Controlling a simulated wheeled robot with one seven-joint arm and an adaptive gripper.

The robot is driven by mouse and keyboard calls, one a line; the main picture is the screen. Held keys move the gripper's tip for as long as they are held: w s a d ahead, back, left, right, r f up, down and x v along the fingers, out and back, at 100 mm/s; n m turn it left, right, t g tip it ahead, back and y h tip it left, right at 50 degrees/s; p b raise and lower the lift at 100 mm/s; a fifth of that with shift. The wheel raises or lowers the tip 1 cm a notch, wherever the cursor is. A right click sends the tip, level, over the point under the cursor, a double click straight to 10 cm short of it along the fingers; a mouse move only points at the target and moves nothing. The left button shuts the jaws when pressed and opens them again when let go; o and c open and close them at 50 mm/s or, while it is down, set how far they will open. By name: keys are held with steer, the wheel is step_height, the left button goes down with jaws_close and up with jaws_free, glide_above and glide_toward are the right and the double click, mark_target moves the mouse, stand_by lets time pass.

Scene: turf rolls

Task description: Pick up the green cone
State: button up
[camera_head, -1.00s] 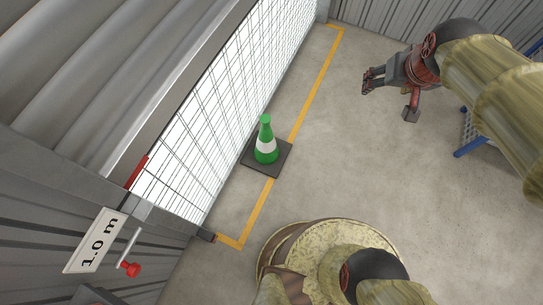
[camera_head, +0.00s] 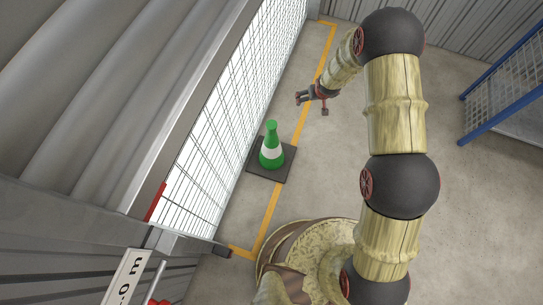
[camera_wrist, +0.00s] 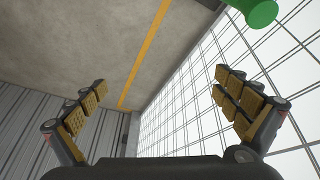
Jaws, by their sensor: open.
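The green cone (camera_head: 271,147) has a white band and stands upright on a dark square base (camera_head: 271,165) beside the mesh fence. My gripper (camera_head: 298,98) is above and to the right of the cone in the head view, apart from it, with its fingers towards the fence. In the wrist view my gripper (camera_wrist: 165,98) is open with nothing between its padded fingers.
The white mesh fence (camera_head: 235,105) runs close along the cone's left side. A yellow floor line (camera_head: 267,220) passes by the cone's base. A blue-framed mesh rack (camera_head: 510,90) stands at the right. The concrete floor (camera_head: 330,170) between cone and arm is clear.

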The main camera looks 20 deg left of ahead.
mark_target(274, 153)
steer(key=s+a+f+n+y, duration=0.15)
steer(key=s+f, duration=0.25)
steer(key=f, duration=0.8)
steer(key=s+a+f+b, duration=0.15)
steer(key=s+f, duration=0.25)
steer(key=f, duration=0.8)
steer(key=s+a+f+n, duration=0.1)
steer(key=s+a+f, duration=0.25)
steer(key=f, duration=0.75)
steer(key=a+f+t+y, duration=0.1)
steer(key=s+a+f+t+y, duration=0.1)
steer(key=a+f+t+y, duration=0.1)
steer(key=s+a+f+t+y, duration=0.1)
steer(key=a+y, duration=0.1)
steer(key=shift+s+f+n+t, duration=0.25)
steer(key=shift+n+t, duration=0.1)
steer(key=shift+t, duration=0.05)
steer(key=shift+s+a+r+t+y, duration=0.3)
steer(key=shift+s+a+t+y, duration=0.05)
steer(key=shift+a+t, duration=0.05)
steer(key=shift+w+a+b, duration=0.15)
steer(key=shift+a+b, duration=0.05)
steer(key=shift+b, duration=0.1)
steer(key=b+x, duration=0.3)
steer(key=x, duration=0.4)
steer(key=shift+w+r, duration=0.3)
steer(key=shift+w, duration=0.05)
